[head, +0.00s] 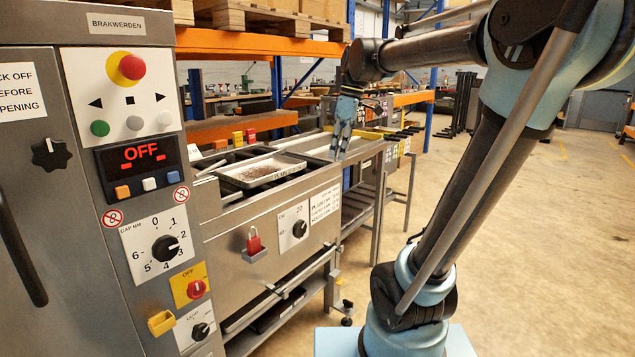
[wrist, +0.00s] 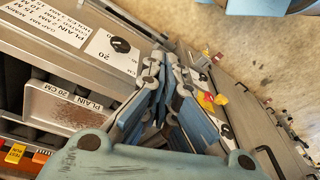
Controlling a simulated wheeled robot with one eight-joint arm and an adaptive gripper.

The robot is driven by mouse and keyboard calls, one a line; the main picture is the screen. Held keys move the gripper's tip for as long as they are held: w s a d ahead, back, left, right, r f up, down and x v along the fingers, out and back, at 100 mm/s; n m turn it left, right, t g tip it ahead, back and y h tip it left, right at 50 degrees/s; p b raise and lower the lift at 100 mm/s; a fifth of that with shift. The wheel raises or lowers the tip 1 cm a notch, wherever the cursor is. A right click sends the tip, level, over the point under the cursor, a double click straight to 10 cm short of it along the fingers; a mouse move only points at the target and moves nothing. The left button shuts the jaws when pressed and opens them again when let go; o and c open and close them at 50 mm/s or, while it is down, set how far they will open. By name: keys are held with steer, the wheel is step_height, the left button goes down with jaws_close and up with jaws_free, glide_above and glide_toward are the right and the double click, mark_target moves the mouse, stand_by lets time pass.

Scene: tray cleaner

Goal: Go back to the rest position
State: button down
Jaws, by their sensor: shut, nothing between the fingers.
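My gripper (head: 337,154) hangs fingers down in the head view, above the far right end of the tray cleaner (head: 290,215). Its fingers are together with nothing between them. In the wrist view the gripper (wrist: 166,62) shows the two fingers converging, with the machine's front panel to their left. A metal tray (head: 262,183) with brown residue lies on the machine's top, to the left of my gripper and apart from it. The tray also shows in the wrist view (wrist: 45,92) with a "PLAIN 20 CM" label.
A grey control cabinet (head: 90,210) with a red stop button (head: 132,67) and an OFF display stands at the left. A red padlock (head: 254,245) hangs on the machine's front. Orange shelving (head: 250,43) stands behind. Open concrete floor (head: 540,230) lies to the right.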

steer(key=s+d+f+m, duration=0.4)
steer(key=s+f+m, duration=0.1)
steer(key=f, duration=0.3)
steer(key=s+d+f+m+t+h, duration=0.1)
steer(key=s+d+f+m, duration=0.3)
steer(key=f, duration=0.5)
steer(key=s+d+f+m+t+h, duration=0.1)
steer(key=s+d+f+m, duration=0.4)
steer(key=s+f, duration=0.3)
steer(key=shift+f+m, duration=0.25)
steer(key=shift+m, duration=0.15)
steer(key=shift+a, duration=0.1)
